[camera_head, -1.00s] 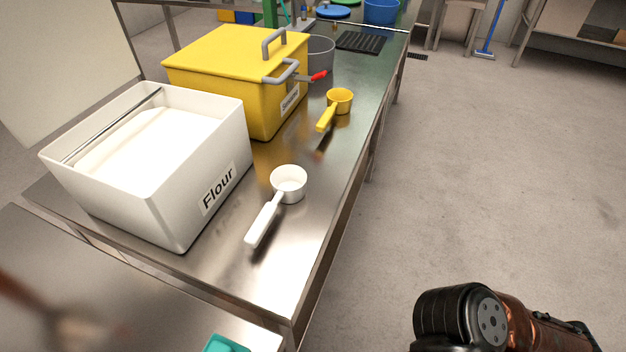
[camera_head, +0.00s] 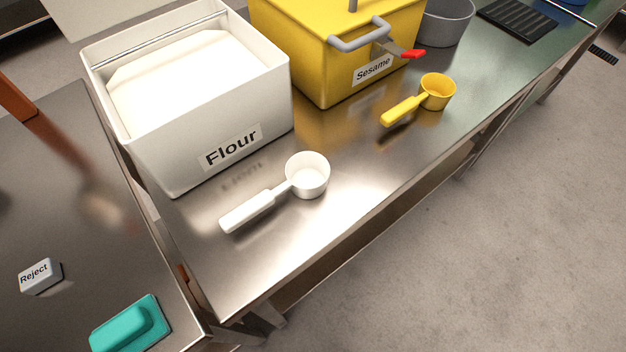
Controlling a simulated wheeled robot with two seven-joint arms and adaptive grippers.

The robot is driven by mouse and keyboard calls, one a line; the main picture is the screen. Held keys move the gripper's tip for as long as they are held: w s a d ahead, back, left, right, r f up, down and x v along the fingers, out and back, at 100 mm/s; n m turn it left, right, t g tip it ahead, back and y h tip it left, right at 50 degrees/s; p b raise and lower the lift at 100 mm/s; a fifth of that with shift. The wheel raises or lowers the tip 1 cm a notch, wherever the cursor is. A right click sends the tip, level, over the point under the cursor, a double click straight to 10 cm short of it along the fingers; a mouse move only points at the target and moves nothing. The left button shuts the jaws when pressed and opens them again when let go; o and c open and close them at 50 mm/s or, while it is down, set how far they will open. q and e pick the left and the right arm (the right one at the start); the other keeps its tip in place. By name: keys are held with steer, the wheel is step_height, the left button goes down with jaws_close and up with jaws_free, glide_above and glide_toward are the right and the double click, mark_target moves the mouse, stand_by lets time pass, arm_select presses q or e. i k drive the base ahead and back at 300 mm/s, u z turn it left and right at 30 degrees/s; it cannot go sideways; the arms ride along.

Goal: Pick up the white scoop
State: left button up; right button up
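The white scoop (camera_head: 307,176) lies on the steel table (camera_head: 290,250), in front of the white bin labelled Flour (camera_head: 190,100). Its round cup is to the right with the opening up, and its handle points to the lower left, toward the table's near corner. The scoop is in full view and nothing touches it from above. Neither of my grippers is in view.
A yellow bin labelled Sesame (camera_head: 330,60) and a yellow scoop (camera_head: 437,92) stand farther right. A grey bucket (camera_head: 446,22) and black mat (camera_head: 517,20) are behind. A second steel surface at left holds a Reject block (camera_head: 40,275) and a teal object (camera_head: 130,325).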

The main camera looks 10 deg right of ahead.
mark_target(307, 173)
steer(key=z, duration=1.85)
steer(key=k, duration=1.25)
steer(key=u, duration=2.1)
